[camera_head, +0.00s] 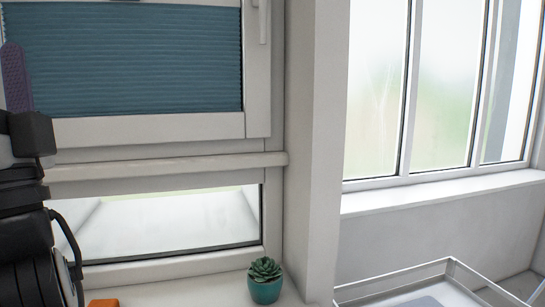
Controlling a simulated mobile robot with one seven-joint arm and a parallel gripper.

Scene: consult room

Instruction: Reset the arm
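Part of my dark arm and gripper (30,135) stands at the left edge of the view, in front of the window, and is partly cut off by the frame. A slim purple, dotted thing (16,78) rises upright right above the black end of the gripper, against the blue blind. I cannot tell whether the fingers are closed on it or it is only behind them. The fingertips are not clearly visible.
A teal pot with a green succulent (265,280) stands on the white sill at bottom centre. An orange thing (103,302) shows at the bottom edge. A clear-walled tray (450,268) is at lower right. A white wall post (315,150) divides the windows.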

